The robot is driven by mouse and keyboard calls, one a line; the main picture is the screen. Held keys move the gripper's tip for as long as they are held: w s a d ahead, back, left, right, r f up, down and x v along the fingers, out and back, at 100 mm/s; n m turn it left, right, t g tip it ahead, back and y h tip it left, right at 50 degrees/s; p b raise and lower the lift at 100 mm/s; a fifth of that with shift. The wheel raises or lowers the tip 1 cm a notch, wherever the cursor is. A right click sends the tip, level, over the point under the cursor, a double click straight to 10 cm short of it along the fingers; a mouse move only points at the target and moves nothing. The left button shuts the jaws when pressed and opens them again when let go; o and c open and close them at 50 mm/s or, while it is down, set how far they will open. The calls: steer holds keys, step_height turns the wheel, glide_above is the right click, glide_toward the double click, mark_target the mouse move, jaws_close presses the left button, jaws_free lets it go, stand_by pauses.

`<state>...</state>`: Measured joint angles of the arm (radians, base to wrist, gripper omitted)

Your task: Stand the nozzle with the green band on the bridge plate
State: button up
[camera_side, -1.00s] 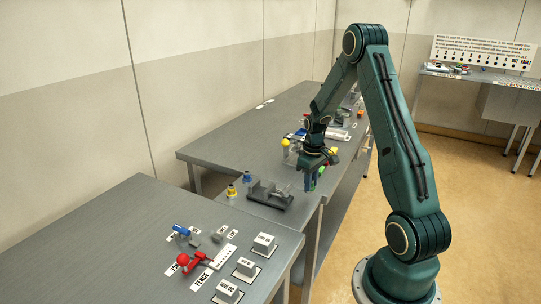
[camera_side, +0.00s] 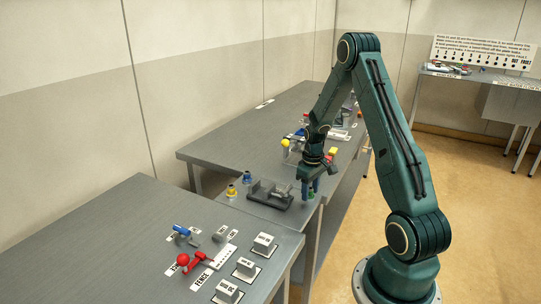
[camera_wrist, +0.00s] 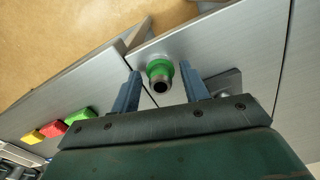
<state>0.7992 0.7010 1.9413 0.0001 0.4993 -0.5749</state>
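The nozzle with the green band (camera_wrist: 160,70) is in the wrist view, a short grey tube with a dark bore facing the camera. It stands on a grey metal surface between and slightly beyond my gripper's (camera_wrist: 160,84) two blue fingers. A gap shows on each side of it, so the fingers are open and not clamped on it. In the side view my gripper (camera_side: 311,191) points down near the front right edge of the grey surface; the fingers mostly hide the nozzle there. The bridge plate appears to be the grey strip (camera_side: 225,205) joining the two benches.
A dark grey fixture (camera_side: 270,197) stands just left of my gripper. Two small yellow-and-blue pieces (camera_side: 232,190) stand farther left. Red, yellow and green blocks (camera_wrist: 77,116) lie on the far bench. The near bench holds a red tool (camera_side: 198,260) and labelled grey blocks.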

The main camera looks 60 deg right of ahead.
steer(key=shift+r, duration=0.1)
step_height(320, 180, up, 12)
stand_by(0.9)
steer(key=shift+r, duration=0.15)
stand_by(0.3)
steer(key=a+r+n+t+h, duration=0.1)
steer(key=a+r, duration=0.5)
steer(key=a, duration=0.2)
steer(key=a+r+t, duration=0.1)
steer(key=a+r, duration=0.5)
steer(key=a, duration=0.3)
steer(key=s+a+r+n+t+y, duration=0.1)
steer(key=s+a+r+t, duration=0.2)
steer(key=s+a, duration=0.9)
steer(key=shift+s+a+r+n+t, duration=0.3)
steer(key=shift+a+r, duration=0.15)
steer(key=shift+a, duration=0.6)
